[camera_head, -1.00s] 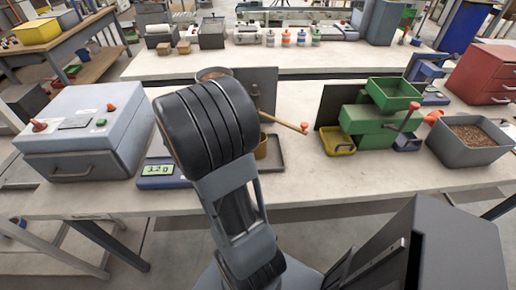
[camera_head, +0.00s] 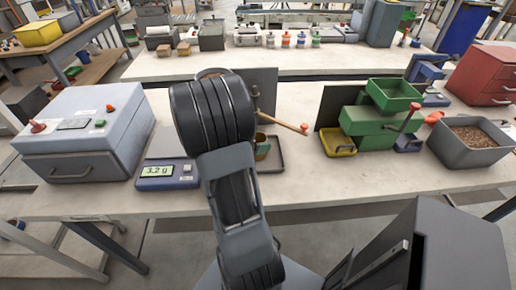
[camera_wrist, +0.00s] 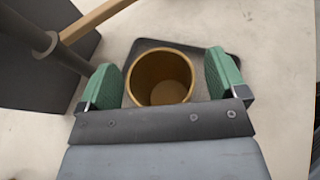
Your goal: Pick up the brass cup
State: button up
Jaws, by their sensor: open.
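The brass cup (camera_wrist: 160,77) stands upright on a dark tray (camera_wrist: 222,51) in the wrist view, and its inside looks empty. My gripper (camera_wrist: 163,80) is open, with one green-padded finger on each side of the cup and a small gap at each side. I cannot tell how far down the fingers reach along the cup. In the head view a sliver of the cup (camera_head: 262,149) shows beside my arm.
A dark stand with a wooden-handled lever (camera_head: 287,124) rises close behind the cup. A scale (camera_head: 168,174) and a grey box (camera_head: 85,140) stand to the left. A green machine (camera_head: 375,125), a yellow tray (camera_head: 338,144) and a pellet bin (camera_head: 470,144) stand to the right. The front bench strip is clear.

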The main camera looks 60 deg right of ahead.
jog(key=c, duration=1)
jog(key=shift+c, duration=0.2)
